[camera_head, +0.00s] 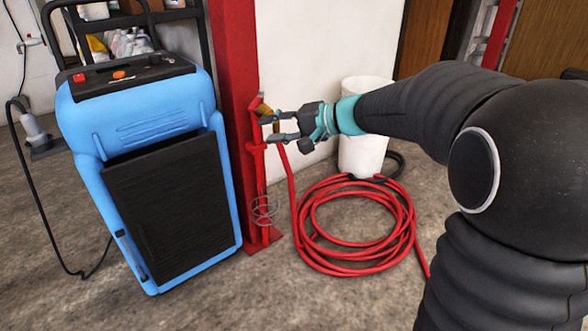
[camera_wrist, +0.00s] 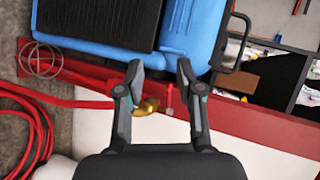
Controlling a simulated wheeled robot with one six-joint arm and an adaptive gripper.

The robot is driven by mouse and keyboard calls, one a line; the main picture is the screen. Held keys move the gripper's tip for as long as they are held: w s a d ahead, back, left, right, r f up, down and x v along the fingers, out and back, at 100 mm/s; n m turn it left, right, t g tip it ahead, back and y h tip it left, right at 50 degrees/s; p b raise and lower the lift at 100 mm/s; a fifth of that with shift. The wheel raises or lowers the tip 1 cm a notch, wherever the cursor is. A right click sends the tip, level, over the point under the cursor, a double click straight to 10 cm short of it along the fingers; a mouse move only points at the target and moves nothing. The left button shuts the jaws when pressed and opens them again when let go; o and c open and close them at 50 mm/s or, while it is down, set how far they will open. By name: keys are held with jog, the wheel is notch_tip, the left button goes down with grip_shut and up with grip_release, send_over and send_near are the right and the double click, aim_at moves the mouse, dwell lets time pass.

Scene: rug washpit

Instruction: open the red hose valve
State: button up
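The red hose valve shows in the wrist view as a brass body (camera_wrist: 147,105) with a thin red lever (camera_wrist: 169,97) beside it. In the head view, its brass part (camera_head: 263,107) sits on the red post (camera_head: 233,60), partly hidden by my gripper (camera_head: 267,129). My gripper is open, with its fingers pointing at the post. In the wrist view, the lever appears between the two fingers of my gripper (camera_wrist: 160,68), nearer the right one. I cannot tell whether a finger touches it. A red hose (camera_head: 291,190) runs down from the valve area.
A blue machine (camera_head: 140,122) stands close left of the post. The red hose lies coiled (camera_head: 305,245) on the floor at right, before a white bin (camera_head: 364,150). A wire ring (camera_head: 264,210) hangs low on the post. A shelf (camera_head: 130,20) stands behind.

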jog(key=s+d+n+g+h+p, duration=0.1)
jog(key=s+h, duration=0.1)
jog(key=s, duration=0.5)
jog(key=s+d+f+n+g+h+p, duration=0.1)
jog(key=s+d+h, duration=0.1)
jog(key=s, duration=0.6)
jog(key=shift+h+p, duration=0.3)
jog(key=shift+h, duration=0.2)
jog(key=shift+f, duration=0.1)
